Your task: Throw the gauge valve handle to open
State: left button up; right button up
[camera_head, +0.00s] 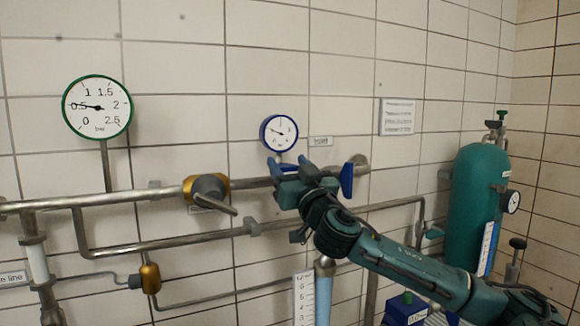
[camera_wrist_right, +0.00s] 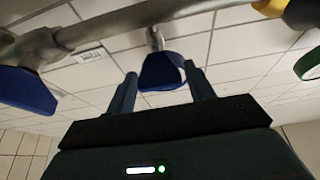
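The blue gauge valve handle (camera_wrist_right: 158,72) shows in the right wrist view as a dark blue paddle on a short stem off the pipe. The blue-rimmed gauge (camera_head: 279,133) sits just above the gripper in the head view and shows partly behind the handle in the wrist view. My right gripper (camera_head: 290,170) is open, with one finger on each side of the handle; contact cannot be told. In the head view the gripper mostly hides the handle. My left gripper is not in view.
A second blue handle (camera_head: 347,180) is close right of my gripper. A brass valve with a grey lever (camera_head: 207,188) is on the left along the same pipe. A green-rimmed gauge (camera_head: 97,107) is farther left. A teal cylinder (camera_head: 472,205) stands at the right.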

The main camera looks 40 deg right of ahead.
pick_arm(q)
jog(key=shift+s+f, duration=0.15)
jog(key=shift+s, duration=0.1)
pick_arm(e)
jog(key=c, duration=0.7)
